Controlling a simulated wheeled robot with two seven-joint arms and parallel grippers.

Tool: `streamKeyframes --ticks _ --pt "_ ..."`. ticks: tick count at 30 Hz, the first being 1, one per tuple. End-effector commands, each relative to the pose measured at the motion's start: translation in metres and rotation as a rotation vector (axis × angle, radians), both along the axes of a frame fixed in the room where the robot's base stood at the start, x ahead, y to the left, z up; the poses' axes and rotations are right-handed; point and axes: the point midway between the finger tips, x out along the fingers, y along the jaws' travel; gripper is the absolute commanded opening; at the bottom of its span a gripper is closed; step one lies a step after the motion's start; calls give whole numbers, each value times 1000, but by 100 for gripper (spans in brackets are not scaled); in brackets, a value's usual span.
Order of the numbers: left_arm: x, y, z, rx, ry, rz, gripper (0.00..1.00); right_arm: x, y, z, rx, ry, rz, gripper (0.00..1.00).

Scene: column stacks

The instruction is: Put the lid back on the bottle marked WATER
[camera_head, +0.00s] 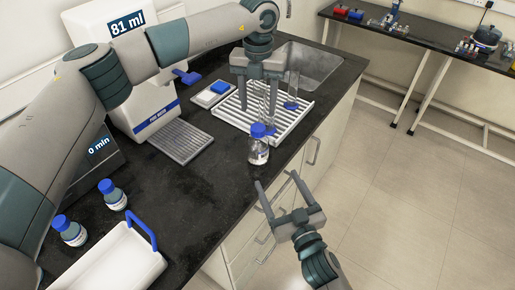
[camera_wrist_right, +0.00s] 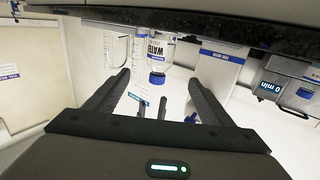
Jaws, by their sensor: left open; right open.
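A clear bottle (camera_head: 258,154) stands upright on the black counter near its front edge, with a blue lid (camera_head: 258,130) on top. In the right wrist view, which is upside down, the bottle (camera_wrist_right: 159,48) reads WATER and its blue top (camera_wrist_right: 157,79) points down the picture. I cannot tell whether the lid is fully seated. My left gripper (camera_head: 257,103) is open above and behind the bottle, over the white rack, with clear glass between or behind its fingers. My right gripper (camera_head: 278,180) is open and empty in front of the counter edge, apart from the bottle.
A glass cylinder with a blue foot (camera_head: 291,105) stands on the white rack (camera_head: 232,113) beside the sink (camera_head: 310,63). Two blue-capped bottles (camera_head: 112,196) (camera_head: 70,232) and a white tray (camera_head: 108,268) are at the left front. The middle counter is clear.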

Motion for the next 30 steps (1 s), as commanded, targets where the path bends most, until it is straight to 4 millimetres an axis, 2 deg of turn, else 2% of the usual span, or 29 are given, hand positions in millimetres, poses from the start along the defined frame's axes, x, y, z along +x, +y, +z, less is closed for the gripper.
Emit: streamKeyframes --ticks 8,14,30 --pt "0 0 0 0 0 0 51 4 1 0 0 -1 0 75" --pt "0 0 0 0 0 0 51 19 7 0 0 -1 1 75" --pt "0 0 0 0 0 0 51 98 36 1 -1 -1 0 75"
